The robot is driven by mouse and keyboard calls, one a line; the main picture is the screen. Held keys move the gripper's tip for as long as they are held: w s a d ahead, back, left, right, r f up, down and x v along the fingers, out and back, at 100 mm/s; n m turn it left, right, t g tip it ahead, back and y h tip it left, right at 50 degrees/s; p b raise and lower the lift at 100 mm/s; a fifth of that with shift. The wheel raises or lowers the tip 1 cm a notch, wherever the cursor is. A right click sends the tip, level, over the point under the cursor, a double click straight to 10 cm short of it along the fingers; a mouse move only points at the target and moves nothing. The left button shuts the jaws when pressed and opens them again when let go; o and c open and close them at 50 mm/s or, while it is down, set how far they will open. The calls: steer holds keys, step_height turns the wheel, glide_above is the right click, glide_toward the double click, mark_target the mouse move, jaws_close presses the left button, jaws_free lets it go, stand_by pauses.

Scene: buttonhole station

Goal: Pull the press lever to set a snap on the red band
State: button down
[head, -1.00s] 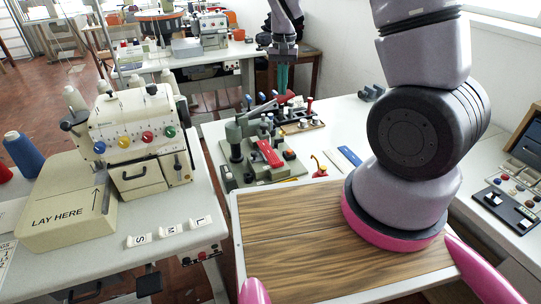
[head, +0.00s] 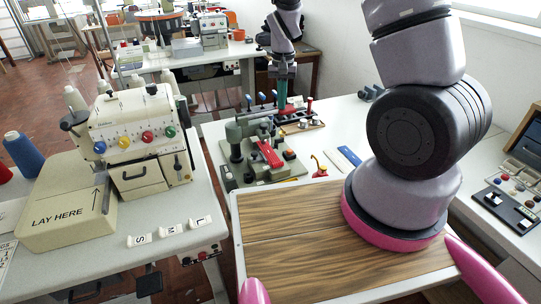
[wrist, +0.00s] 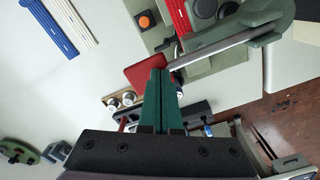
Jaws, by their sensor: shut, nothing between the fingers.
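The green-grey snap press (head: 236,148) stands at the back left of the white table. The red band (head: 268,153) lies flat at its right side and also shows in the wrist view (wrist: 180,15). In the wrist view, the grey lever rod (wrist: 218,45) runs from the press to a red handle (wrist: 146,75). My gripper (head: 283,104) points down behind the press, its teal fingers together and empty. In the wrist view, the fingertips (wrist: 160,74) overlap the handle's right end where the rod meets it. I cannot tell whether they touch.
An orange button (wrist: 144,20) sits beside the band. A wooden block with metal knobs (head: 303,125) is right of the fingers. Blue (head: 349,154) and white strips lie on the table's clear middle. A sewing machine (head: 135,135) stands on the left table.

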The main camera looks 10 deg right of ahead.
steer(key=shift+f, duration=0.5)
step_height(320, 180, up, 13)
stand_by(0.8)
steer(key=s+d+r+t+y, duration=0.1)
steer(key=s+d+r+t, duration=0.1)
steer(key=s+r, duration=0.35)
steer(key=s+d+r+t+y, duration=0.1)
steer(key=s+d+r, duration=0.15)
steer(key=r, duration=0.65)
steer(key=s+d+r+t, duration=0.1)
steer(key=s+r+t, duration=0.3)
steer(key=s, duration=0.9)
steer(key=shift+d+r, duration=0.15)
steer(key=shift+r, duration=0.8)
